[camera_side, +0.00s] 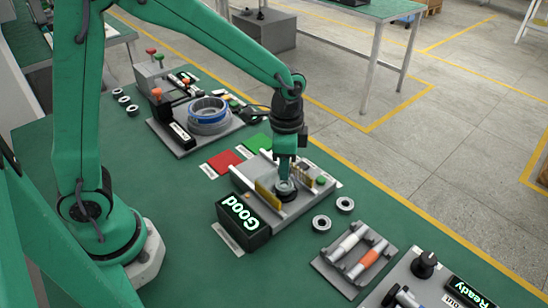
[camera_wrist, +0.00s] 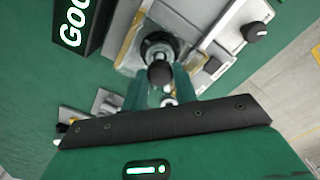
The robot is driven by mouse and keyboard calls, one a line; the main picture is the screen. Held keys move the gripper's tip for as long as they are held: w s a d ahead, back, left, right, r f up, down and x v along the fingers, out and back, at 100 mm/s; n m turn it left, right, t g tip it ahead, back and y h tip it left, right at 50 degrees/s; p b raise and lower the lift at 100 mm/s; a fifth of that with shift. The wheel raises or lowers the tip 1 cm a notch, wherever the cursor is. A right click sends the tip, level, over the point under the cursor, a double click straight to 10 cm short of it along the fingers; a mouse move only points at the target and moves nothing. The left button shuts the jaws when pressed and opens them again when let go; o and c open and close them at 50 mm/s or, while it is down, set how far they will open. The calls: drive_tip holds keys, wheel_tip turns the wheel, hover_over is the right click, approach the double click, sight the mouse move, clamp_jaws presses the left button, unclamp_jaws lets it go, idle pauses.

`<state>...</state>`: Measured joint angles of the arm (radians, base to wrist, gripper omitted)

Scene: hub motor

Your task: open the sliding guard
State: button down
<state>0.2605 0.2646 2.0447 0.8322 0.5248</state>
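The guard is a see-through panel with yellowish edges (camera_side: 268,194) on a grey fixture (camera_side: 308,205) in the middle of the bench. Its yellowish edge shows in the wrist view (camera_wrist: 130,48). My gripper (camera_side: 285,180) points down into the fixture beside this panel. In the wrist view my gripper's green fingers (camera_wrist: 160,82) stand apart, one on each side of a dark round knob (camera_wrist: 160,72). Whether they touch the knob I cannot tell. A dark round part with a pale ring (camera_wrist: 158,44) lies just beyond the knob. My gripper partly hides the fixture's middle in the side view.
A black display box reading "Good" (camera_side: 243,222) stands close in front of the fixture. Red (camera_side: 224,162) and green (camera_side: 257,143) pads lie behind it. Grey rings (camera_side: 321,223) and a tray with cylinders (camera_side: 352,256) sit to the right. A coil stand (camera_side: 208,116) is at the back left.

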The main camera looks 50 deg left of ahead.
drive_tip(key=shift+a, duration=4.3)
drive_tip(key=c, duration=1.1)
unclamp_jaws()
wheel_tip(320, 180, up, 8)
